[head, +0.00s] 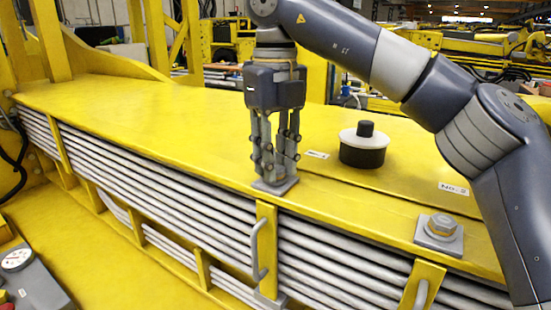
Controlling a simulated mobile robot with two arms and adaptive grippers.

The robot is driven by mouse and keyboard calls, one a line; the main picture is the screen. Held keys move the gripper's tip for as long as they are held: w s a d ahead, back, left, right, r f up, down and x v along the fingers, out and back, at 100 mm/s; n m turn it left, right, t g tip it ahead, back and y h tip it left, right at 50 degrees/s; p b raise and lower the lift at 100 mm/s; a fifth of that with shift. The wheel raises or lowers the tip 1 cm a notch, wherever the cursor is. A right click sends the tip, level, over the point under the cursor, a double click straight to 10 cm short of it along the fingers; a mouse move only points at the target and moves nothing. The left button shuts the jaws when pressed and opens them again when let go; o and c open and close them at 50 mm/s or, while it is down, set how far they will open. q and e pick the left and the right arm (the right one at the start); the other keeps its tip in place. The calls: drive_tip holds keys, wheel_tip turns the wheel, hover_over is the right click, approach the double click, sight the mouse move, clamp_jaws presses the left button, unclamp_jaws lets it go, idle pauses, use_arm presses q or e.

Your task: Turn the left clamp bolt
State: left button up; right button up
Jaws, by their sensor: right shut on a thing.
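My right gripper (274,172) points straight down at the front edge of the yellow boom top (160,115). Its fingers are closed around the left clamp bolt, whose head is mostly hidden between them. The bolt's grey square plate (276,187) shows below the fingertips, on the yellow surface. A second clamp bolt (441,225), with a brassy hex head on a grey square plate, sits uncovered further right along the same edge. My left gripper is not in view.
A black cylinder with a white collar (363,150) stands on the boom top, right of my gripper. A "NO. 2" label (453,188) lies near the right bolt. A grey handle (258,252) and grey hoses (160,185) run below the edge. A round gauge (17,260) is at lower left.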

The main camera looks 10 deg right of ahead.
drive_tip(key=m, duration=0.4)
drive_tip(key=shift+r+m, duration=0.25)
drive_tip(key=shift+m, duration=0.15)
drive_tip(key=m+b, duration=0.1)
drive_tip(key=m, duration=0.4)
drive_tip(key=shift+b, duration=0.3)
drive_tip(key=m+b, duration=0.1)
drive_tip(key=m, duration=0.4)
drive_tip(key=m+b, duration=0.1)
drive_tip(key=m, duration=0.3)
drive_tip(key=shift+m, duration=0.3)
drive_tip(key=m+b, duration=0.1)
drive_tip(key=m, duration=0.3)
drive_tip(key=m+b, duration=0.2)
drive_tip(key=m, duration=0.3)
drive_tip(key=shift+f, duration=0.1)
drive_tip(key=m+b, duration=0.2)
drive_tip(key=m, duration=0.1)
drive_tip(key=shift+d, duration=0.1)
drive_tip(key=shift+m+b, duration=1.2)
drive_tip(key=shift+b, duration=0.15)
